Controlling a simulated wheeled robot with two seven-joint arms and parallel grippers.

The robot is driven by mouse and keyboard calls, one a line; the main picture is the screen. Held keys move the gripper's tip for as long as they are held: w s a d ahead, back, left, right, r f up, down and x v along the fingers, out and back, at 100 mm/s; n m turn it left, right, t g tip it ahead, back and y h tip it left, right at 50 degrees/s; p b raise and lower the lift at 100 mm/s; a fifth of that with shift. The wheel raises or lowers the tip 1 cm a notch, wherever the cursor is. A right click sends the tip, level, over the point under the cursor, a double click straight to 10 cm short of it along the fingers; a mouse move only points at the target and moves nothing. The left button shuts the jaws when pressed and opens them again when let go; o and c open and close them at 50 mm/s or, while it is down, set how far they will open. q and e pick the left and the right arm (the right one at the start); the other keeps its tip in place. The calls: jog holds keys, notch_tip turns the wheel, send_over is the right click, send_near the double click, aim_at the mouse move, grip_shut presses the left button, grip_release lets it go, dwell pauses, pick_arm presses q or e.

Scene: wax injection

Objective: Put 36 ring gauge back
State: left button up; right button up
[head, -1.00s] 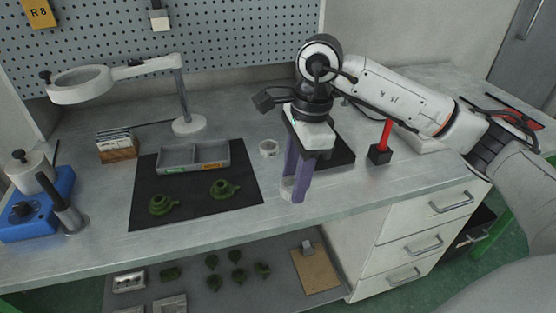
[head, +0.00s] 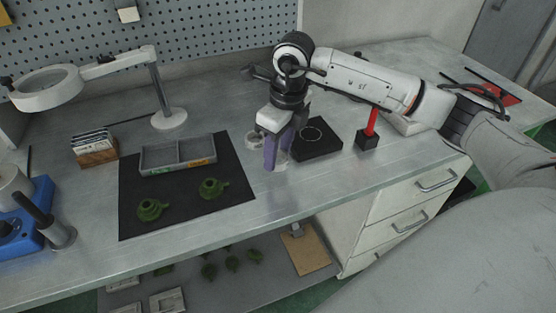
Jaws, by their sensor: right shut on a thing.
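My right gripper (head: 276,166), with purple fingers pointing down, is shut on a pale metallic ring (head: 286,158), partly hidden by the fingers. I cannot read a size on it or tell whether it touches the bench. Another metallic ring (head: 251,141) stands on the bench just left of and behind the gripper. My left gripper is not in view.
A black mat (head: 130,222) holds a grey divided tray (head: 150,172) and two green parts (head: 212,188). A red-handled tool on a black base (head: 368,138) stands right of the block. A magnifier lamp (head: 169,120) stands behind. The bench front (head: 300,190) is clear.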

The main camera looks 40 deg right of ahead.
jog(key=shift+f, duration=1.5)
jog(key=shift+f, duration=0.1)
jog(key=shift+f, duration=0.15)
jog(key=o, duration=1.2)
jog(key=r, duration=0.4)
jog(key=s+r, duration=0.1)
jog(key=r, duration=0.7)
jog(key=shift+s+d+r, duration=0.2)
jog(key=shift+s+d, duration=0.05)
